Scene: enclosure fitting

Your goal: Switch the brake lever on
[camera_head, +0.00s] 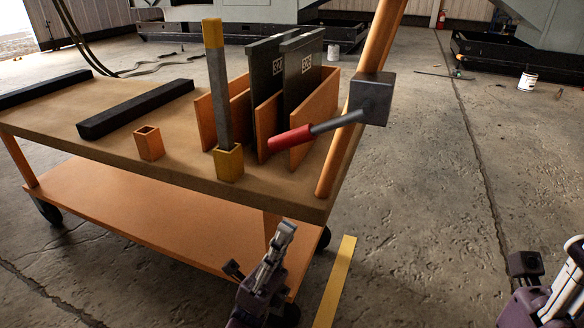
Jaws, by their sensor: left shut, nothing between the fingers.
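The brake lever (325,127) is a grey rod with a red grip (291,138). It comes out of a dark grey box (371,98) on the orange post at the cart's right end. The rod points left and slightly down, with the grip in front of the orange slots. My left gripper (287,232) is at the bottom middle, in front of the cart's near right corner. It is shut and empty, below the lever and apart from it. Part of my right arm (560,290) shows at the bottom right edge; its fingertips are not clearly visible.
The cart top (60,118) carries dark panels (300,75) in orange slots, a yellow-tipped grey bar (218,90) in a yellow socket, an empty orange socket (149,143) and black bars (135,107). A yellow floor strip (335,283) lies right of my left gripper. The right floor is mostly clear.

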